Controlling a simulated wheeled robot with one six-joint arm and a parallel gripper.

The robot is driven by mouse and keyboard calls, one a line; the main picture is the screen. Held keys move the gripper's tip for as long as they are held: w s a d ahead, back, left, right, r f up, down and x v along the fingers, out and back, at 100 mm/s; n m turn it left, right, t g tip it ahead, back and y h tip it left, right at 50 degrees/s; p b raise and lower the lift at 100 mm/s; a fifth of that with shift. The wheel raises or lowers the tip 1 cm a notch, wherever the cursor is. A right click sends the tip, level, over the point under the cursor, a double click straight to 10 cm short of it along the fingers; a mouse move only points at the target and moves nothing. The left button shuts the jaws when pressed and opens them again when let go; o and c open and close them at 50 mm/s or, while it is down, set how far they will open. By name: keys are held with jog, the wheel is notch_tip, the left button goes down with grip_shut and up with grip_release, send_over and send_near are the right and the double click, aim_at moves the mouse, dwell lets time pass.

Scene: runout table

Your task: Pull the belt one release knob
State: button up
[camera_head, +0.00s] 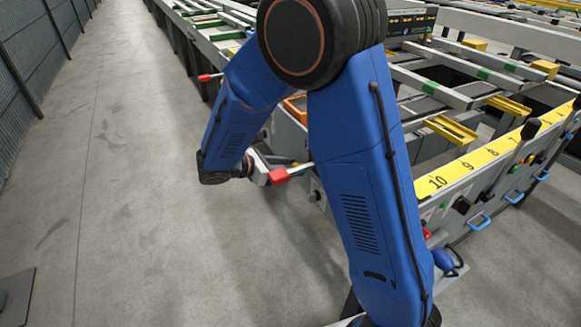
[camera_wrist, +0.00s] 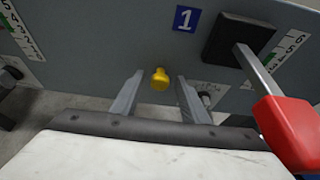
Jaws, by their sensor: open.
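The yellow release knob (camera_wrist: 160,79) sticks out of a dark grey panel, left of and below a blue plate marked "1" (camera_wrist: 186,18) in the wrist view. My gripper (camera_wrist: 159,86) is open, its two grey fingers pointing at the panel. The knob shows in the gap between the fingertips, with space on both sides. I cannot tell how far the tips are from the panel. In the head view my blue arm hides the knob, and only part of my gripper shows, beside the panel.
A lever with a red grip (camera_wrist: 290,130) stands out from the panel close to the right of my gripper; its grip also shows in the head view (camera_head: 278,176). A yellow numbered strip (camera_head: 470,165) runs along the table's near edge.

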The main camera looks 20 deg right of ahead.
jog(key=shift+c, duration=0.6)
grip_shut()
jog(key=shift+s+a, duration=0.15)
jog(key=shift+a, duration=0.75)
jog(key=shift+o, duration=0.6)
grip_release()
jog(key=shift+a, duration=0.1)
jog(key=v, duration=1.7)
jog(key=shift+s+a, duration=0.1)
jog(key=shift+a, duration=0.05)
